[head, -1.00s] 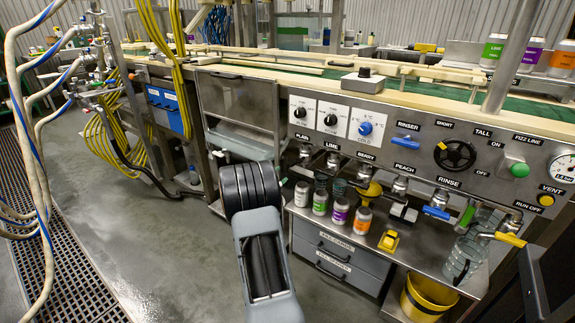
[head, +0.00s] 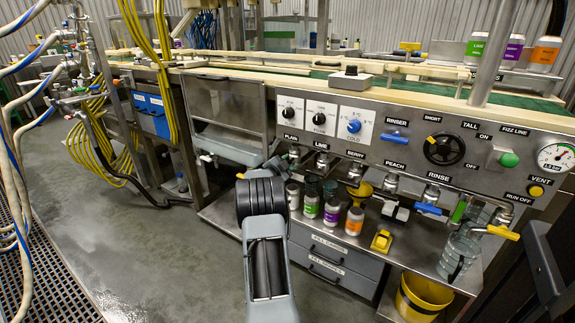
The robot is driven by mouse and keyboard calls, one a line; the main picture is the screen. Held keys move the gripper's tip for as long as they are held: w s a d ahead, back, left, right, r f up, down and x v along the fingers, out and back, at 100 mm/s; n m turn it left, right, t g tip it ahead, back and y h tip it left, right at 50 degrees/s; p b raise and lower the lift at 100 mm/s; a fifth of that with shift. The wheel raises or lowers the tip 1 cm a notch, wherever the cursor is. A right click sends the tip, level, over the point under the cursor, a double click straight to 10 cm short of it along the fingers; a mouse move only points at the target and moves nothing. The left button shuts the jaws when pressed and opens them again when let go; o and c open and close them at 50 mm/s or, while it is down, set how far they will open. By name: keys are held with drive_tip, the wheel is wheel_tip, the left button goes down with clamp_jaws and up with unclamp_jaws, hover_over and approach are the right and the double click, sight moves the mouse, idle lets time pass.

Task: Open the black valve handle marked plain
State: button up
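The label PLAIN (head: 290,139) is the leftmost of the tap labels on the steel front panel. The plain tap (head: 294,153) sits below it, close beside the end of my arm. A dark shape shows just left of this tap; I cannot tell whether it is the black handle or part of my gripper. The lime tap (head: 322,163) is just to the right. My gripper's fingers cannot be made out.
Several bottles, with a lime bottle (head: 311,197) among them, stand on the shelf under the taps, right of my arm. A yellow block (head: 381,241) lies farther right. A yellow bucket (head: 421,297) stands low at right. The floor (head: 160,255) at left is clear.

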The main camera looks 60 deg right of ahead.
drive_tip(key=shift+c, duration=0.5)
clamp_jaws()
drive_tip(key=shift+r+p, duration=0.1)
drive_tip(key=shift+p, duration=0.45)
drive_tip(key=n+p, duration=0.2)
drive_tip(key=p, duration=0.1)
drive_tip(key=shift+r, duration=0.15)
drive_tip(key=n+p, duration=0.4)
drive_tip(key=shift+f+n+p, duration=0.25)
drive_tip(key=shift+n+p, duration=0.6)
drive_tip(key=shift+n, duration=0.55)
drive_tip(key=shift+o, duration=0.5)
unclamp_jaws()
